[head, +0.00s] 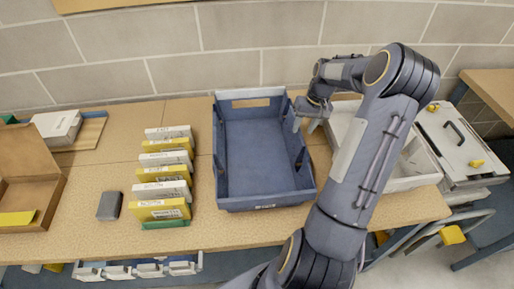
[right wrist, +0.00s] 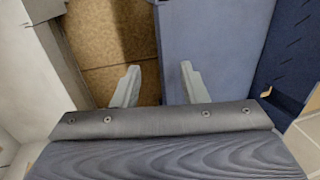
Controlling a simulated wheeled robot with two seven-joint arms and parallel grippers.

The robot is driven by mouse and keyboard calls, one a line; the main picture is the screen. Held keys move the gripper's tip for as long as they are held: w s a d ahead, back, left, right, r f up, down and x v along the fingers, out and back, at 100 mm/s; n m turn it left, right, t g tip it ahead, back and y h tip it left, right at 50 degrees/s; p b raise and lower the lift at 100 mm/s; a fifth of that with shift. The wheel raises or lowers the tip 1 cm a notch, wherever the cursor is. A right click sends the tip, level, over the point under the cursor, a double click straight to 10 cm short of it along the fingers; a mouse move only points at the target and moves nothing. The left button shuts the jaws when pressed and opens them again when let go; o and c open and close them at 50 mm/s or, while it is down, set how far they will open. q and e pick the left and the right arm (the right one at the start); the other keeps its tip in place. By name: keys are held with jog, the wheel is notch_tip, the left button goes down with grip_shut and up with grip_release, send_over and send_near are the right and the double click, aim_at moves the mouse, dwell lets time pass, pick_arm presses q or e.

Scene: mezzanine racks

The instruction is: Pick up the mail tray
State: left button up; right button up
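The mail tray (head: 265,150), a blue-grey open tray with a pale label strip and a cut-out at its back end, sits empty on the tan table. My right gripper (head: 303,120) is at the tray's right side wall, towards the back. In the right wrist view my right gripper (right wrist: 160,67) has its two fingers apart. The edge of the blue tray (right wrist: 210,40) runs between them, with tan table surface on the other side. I cannot tell whether either finger touches the wall. My left gripper is not in view.
A white tray (head: 400,183) stands close on the right, partly behind my arm. A row of yellow and white boxes (head: 163,187) stands left of the tray. A dark grey block (head: 110,206) and an open brown box (head: 30,180) lie further left. A block wall (head: 180,70) closes the back.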

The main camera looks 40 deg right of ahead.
aim_at(296, 139)
jog(key=f, duration=0.2)
jog(key=a+f+p, duration=0.1)
jog(key=f, duration=0.1)
jog(key=a+f+p, duration=0.1)
jog(key=f, duration=0.1)
jog(key=shift+w+f, duration=0.1)
jog(key=shift+w, duration=0.15)
jog(key=shift+f, duration=0.25)
jog(key=c, duration=0.8)
grip_shut()
jog(key=shift+w+r, duration=0.1)
jog(key=shift+w, duration=0.05)
